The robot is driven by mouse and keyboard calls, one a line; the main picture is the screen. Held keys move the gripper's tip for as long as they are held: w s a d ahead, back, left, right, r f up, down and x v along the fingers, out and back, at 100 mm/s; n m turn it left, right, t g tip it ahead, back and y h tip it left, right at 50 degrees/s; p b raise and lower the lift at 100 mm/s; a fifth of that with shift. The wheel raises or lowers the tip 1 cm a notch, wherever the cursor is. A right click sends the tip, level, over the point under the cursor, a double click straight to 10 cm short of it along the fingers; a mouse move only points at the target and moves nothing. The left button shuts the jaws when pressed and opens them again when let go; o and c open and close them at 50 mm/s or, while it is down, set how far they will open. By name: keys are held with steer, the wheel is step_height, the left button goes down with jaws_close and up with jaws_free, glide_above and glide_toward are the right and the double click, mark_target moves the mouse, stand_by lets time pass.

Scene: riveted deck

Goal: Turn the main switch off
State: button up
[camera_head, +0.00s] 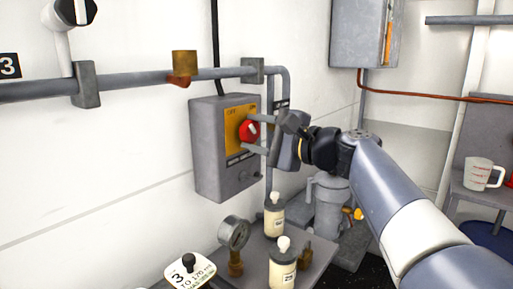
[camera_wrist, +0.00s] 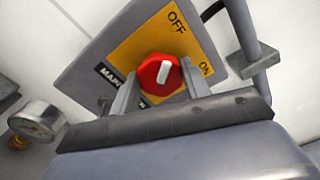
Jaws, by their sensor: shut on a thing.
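The main switch is a red round knob (camera_head: 249,131) with a white mark, on a yellow plate (camera_head: 238,118) on the front of a grey wall box (camera_head: 209,155). In the wrist view the knob (camera_wrist: 162,75) sits between my two grey fingers. The white mark there lies roughly toward the word OFF; the word ON is to the right. The head view is too small to tell the mark's direction. My gripper (camera_head: 258,133) reaches in from the right and is shut on the knob, one finger on each side. Part of the plate's lettering is hidden by a finger.
A mug (camera_head: 482,174) stands far right.

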steer(key=shift+f+n+b, duration=0.1)
steer(key=shift+n+b, duration=0.6)
steer(key=shift+n, duration=0.1)
steer(key=o, duration=1)
steer(key=v, duration=1)
steer(key=shift+s+d, duration=0.3)
steer(key=x, duration=1.1)
